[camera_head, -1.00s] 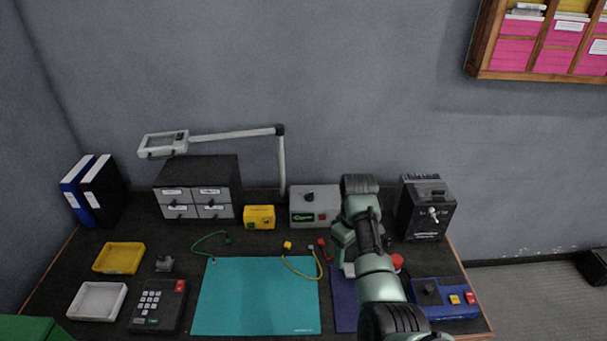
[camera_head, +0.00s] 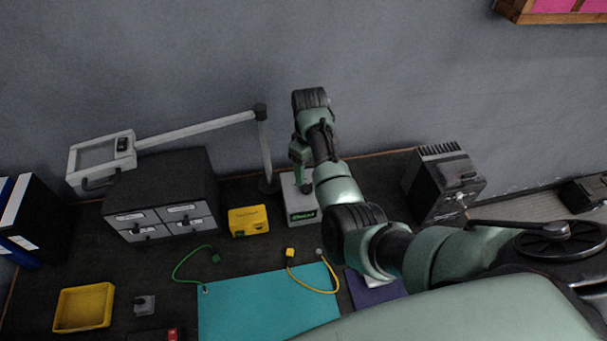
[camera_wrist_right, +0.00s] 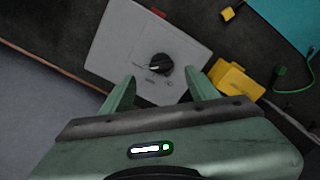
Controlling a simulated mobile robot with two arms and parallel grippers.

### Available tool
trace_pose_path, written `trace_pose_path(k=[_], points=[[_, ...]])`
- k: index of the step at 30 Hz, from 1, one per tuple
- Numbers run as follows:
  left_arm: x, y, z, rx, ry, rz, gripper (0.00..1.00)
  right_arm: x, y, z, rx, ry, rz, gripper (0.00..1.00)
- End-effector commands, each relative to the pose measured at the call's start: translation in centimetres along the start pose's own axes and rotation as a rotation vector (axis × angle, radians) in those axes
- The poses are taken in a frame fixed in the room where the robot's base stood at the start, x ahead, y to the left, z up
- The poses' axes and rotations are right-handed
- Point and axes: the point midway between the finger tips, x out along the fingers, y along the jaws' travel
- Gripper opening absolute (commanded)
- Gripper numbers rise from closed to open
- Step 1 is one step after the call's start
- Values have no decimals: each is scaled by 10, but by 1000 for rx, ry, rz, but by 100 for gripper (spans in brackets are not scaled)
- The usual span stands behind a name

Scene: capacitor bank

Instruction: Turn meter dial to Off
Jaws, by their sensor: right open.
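The meter (camera_head: 300,207) is a light grey box with a lit green display on its front, at the back of the bench. In the right wrist view, the box (camera_wrist_right: 115,45) shows a round black dial (camera_wrist_right: 160,64) with a light pointer mark and small printing around it. The printing is too small to read. My right gripper (camera_wrist_right: 160,79) is open, its two green fingers on either side of the dial's line and apart from it in the picture. In the head view my right gripper (camera_head: 304,180) is over the box and hides the dial. My left gripper is not in view.
A yellow box (camera_head: 249,221) stands just left of the meter. A lamp post (camera_head: 265,150) rises behind, beside a drawer cabinet (camera_head: 165,190). A black finned unit (camera_head: 435,185) stands to the right. Cables lie by the teal mat (camera_head: 260,305).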

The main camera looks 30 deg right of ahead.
Motion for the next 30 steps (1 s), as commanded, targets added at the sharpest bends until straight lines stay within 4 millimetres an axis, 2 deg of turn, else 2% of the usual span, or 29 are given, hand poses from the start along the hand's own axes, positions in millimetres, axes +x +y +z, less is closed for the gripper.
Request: trace_pose_path(k=[6,12,23,30], points=[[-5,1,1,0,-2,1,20,36,-1,1,0,-4,-4,60],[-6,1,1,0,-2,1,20,60,0,1,1,-2,-2,60],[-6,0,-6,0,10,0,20,66,0,0,1,0,0,60],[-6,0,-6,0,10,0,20,66,0,0,1,0,0,0]])
